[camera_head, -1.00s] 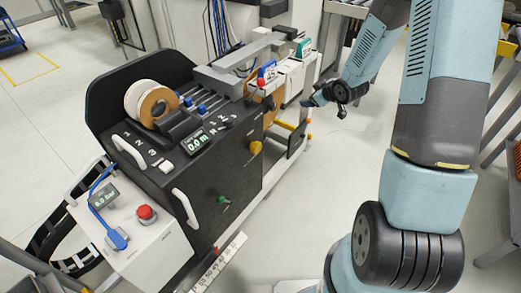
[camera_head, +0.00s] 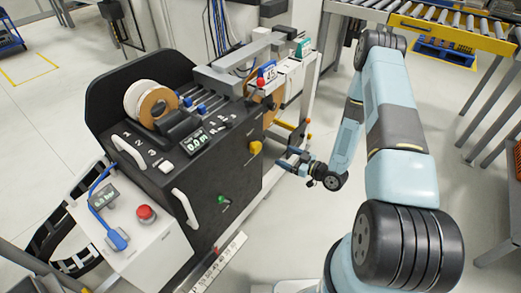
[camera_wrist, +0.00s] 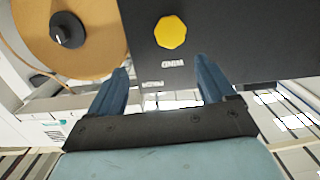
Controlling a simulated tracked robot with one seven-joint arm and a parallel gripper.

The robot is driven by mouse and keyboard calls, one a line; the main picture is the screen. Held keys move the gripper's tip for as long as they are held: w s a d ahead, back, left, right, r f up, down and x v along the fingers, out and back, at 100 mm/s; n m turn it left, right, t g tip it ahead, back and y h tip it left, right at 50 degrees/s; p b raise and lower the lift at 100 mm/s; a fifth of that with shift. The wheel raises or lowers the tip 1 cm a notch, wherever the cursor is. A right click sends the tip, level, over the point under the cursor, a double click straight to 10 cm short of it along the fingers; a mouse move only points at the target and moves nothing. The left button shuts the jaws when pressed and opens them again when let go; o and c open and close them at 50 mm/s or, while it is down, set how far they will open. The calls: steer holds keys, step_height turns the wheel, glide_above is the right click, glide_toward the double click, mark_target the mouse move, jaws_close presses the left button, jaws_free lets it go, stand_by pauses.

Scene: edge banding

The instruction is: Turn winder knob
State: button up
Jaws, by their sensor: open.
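The winder knob (camera_head: 256,147) is a yellow, many-sided knob on the right part of the black machine's front panel. In the head view my gripper (camera_head: 283,158) is just right of the knob, in front of the panel.
A brown reel (camera_wrist: 70,35) with a dark hub stands left of the knob in the wrist view. The black machine (camera_head: 225,185) also carries a green switch (camera_head: 223,200) and white handles. A red button (camera_head: 146,213) sits on the white box. Floor in front is clear.

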mark_target(259, 148)
steer(key=shift+m+t+y, duration=0.3)
steer(key=shift+y, duration=0.1)
steer(key=x, duration=0.4)
steer(key=s+f+x, duration=0.1)
steer(key=x, duration=0.3)
steer(key=a+x, duration=0.1)
steer(key=x, duration=0.3)
steer(key=shift+a+f, duration=0.25)
steer(key=shift+a, duration=0.15)
steer(key=shift+c, duration=0.3)
steer(key=c, duration=0.9)
steer(key=shift+d, duration=0.25)
steer(key=shift+c, duration=0.3)
steer(key=shift+a, duration=0.15)
